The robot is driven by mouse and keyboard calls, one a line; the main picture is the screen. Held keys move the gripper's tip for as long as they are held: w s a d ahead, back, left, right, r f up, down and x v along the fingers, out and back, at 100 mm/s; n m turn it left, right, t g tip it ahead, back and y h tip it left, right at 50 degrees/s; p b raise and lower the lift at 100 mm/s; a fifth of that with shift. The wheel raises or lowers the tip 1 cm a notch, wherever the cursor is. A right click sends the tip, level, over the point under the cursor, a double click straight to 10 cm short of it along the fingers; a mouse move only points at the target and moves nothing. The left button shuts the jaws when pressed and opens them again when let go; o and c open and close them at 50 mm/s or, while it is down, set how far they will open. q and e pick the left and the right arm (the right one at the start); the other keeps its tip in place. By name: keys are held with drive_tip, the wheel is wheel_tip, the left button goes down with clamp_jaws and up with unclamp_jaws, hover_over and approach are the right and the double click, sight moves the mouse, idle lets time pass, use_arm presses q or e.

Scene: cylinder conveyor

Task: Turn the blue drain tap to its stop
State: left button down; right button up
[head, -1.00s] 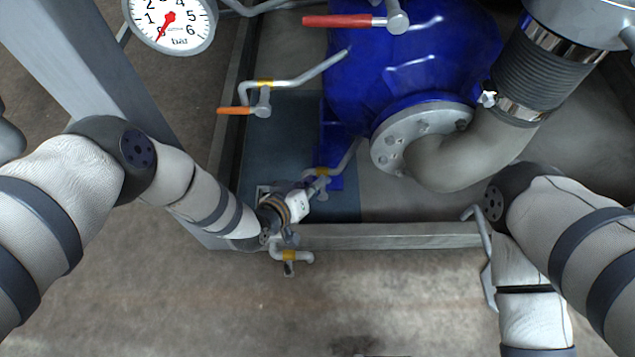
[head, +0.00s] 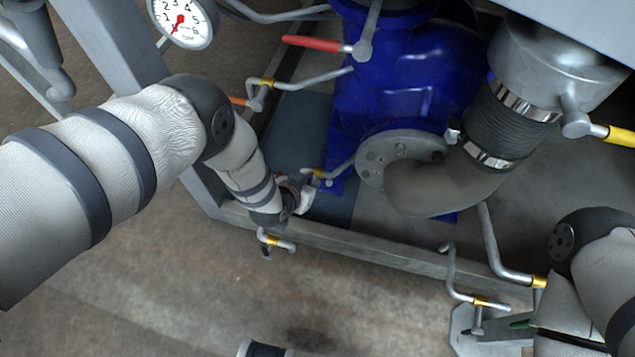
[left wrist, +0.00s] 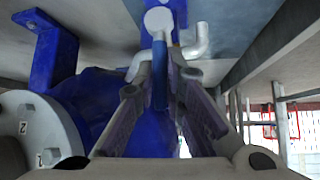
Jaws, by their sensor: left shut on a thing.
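In the left wrist view the blue tap handle (left wrist: 160,78) lies between the two fingers of my left gripper (left wrist: 167,92), which is shut on it. The grey tap body (left wrist: 158,20) is just beyond, with a bent grey outlet (left wrist: 196,42) beside it. In the head view my left gripper (head: 297,195) is low at the frame's inner corner, beside a yellow-banded grey pipe (head: 320,174). There the gripper hides the blue handle. My right arm is at the lower right of the head view; its gripper does not show.
A blue pump housing (head: 405,90) and a flanged grey elbow pipe (head: 440,188) stand right of the left gripper. A red-handled valve (head: 312,43) is above. The frame's grey rail (head: 380,252) runs below. A yellow-handled valve (head: 618,135) is at the right. The floor in front is open.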

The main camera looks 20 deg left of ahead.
use_arm(q)
drive_tip(key=shift+d, duration=0.2)
idle(0.4)
drive_tip(key=c, duration=1.7)
unclamp_jaws()
drive_tip(key=shift+f, duration=0.1)
drive_tip(key=shift+o, duration=0.2)
drive_tip(key=v, duration=1.2)
